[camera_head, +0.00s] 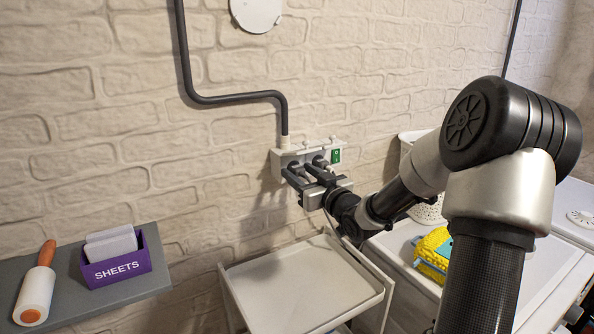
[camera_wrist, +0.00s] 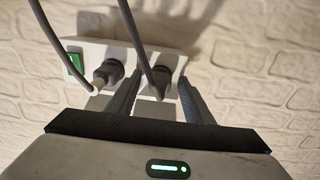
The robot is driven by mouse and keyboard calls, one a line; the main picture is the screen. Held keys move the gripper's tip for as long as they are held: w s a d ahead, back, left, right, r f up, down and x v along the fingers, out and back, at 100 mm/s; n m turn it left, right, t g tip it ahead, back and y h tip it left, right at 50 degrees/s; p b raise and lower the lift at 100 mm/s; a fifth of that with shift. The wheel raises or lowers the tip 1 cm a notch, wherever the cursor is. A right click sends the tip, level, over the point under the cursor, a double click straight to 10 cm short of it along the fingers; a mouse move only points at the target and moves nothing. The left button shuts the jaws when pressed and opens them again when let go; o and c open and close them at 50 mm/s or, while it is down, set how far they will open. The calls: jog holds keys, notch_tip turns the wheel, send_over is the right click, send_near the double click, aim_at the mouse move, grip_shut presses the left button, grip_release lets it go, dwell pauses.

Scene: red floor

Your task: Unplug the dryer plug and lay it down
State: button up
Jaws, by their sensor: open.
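Two dark grey plugs sit in a pale wall socket strip (camera_head: 282,160). In the wrist view, one plug (camera_wrist: 160,78) is between the fingers of my gripper (camera_wrist: 159,83), which is open around it. Whether a finger touches it, I cannot tell. The other plug (camera_wrist: 108,73) is just outside the left finger, nearer the green label (camera_wrist: 75,66). Each plug has a grey cable. Neither view shows which plug is the dryer's. In the head view, my gripper (camera_head: 304,177) reaches the strip from the lower right and hides part of the plugs.
A white tray-topped cart (camera_head: 300,287) stands below the socket, its top empty. To its right is a white appliance (camera_head: 500,265) with a yellow and blue item (camera_head: 433,255). At left, a grey shelf (camera_head: 70,288) holds a purple SHEETS box (camera_head: 117,267) and a lint roller (camera_head: 37,290).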

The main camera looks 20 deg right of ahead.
dwell(0.6)
grip_shut()
jog(key=shift+s, duration=0.1)
jog(key=shift+s+d, duration=0.2)
jog(key=shift+s, duration=0.75)
jog(key=shift+s+d, duration=0.2)
jog(key=shift+s, duration=0.75)
jog(key=shift+s+d, duration=0.2)
jog(key=shift+s, duration=0.75)
